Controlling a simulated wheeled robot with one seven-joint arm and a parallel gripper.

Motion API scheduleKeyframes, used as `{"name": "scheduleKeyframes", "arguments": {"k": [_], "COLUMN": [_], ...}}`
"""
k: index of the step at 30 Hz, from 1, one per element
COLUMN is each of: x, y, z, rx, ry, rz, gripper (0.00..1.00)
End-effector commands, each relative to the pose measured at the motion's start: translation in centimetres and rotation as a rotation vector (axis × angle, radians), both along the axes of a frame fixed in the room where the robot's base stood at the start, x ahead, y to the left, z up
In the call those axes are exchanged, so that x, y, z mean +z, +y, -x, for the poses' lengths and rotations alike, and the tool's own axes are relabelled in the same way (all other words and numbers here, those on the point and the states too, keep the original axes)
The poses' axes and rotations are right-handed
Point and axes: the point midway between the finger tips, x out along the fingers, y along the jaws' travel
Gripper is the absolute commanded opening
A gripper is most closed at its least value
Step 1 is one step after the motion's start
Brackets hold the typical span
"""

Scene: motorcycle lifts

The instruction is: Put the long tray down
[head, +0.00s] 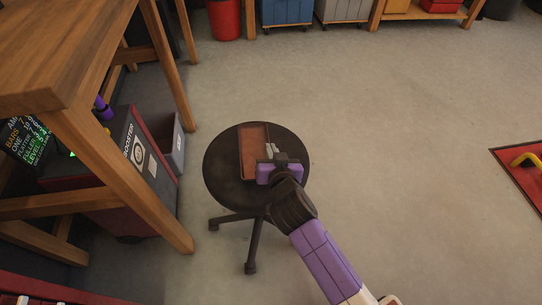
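The long tray (254,139) is reddish brown with a shallow rim. In the head view it appears over the round black seat of a stool (222,174), left of the seat's middle. I cannot tell whether it rests on the seat or is held just above it. My gripper (271,152) is at the tray's right side, near its lower half. The purple gripper body covers the tray's near right corner. The fingertips are small and partly hidden, so I cannot tell whether they close on the tray's edge.
A wooden workbench (60,60) stands at the left, with a red and grey booster box (139,150) and a grey bin (172,145) under it. A red bucket (224,18) and bins stand at the back. A red mat (516,170) lies at the right. The floor between is clear.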

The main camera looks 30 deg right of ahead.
Motion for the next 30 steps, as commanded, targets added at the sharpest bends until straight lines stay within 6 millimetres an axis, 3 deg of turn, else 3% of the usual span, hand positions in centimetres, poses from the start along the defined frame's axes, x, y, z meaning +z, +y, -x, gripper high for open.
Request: {"name": "scheduleKeyframes", "arguments": {"k": [3,14,18,30], "x": [-1.9,-2.2,-2.2,-1.7], "y": [0.0,0.0,0.0,0.0], "z": [0.0,0.0,0.0,0.0], "rx": [0.000,0.001,0.000,0.000], "ry": [0.000,-0.001,0.001,0.000], "rz": [0.000,0.000,0.000,0.000], "gripper": [0.00,0.00,0.24,0.24]}}
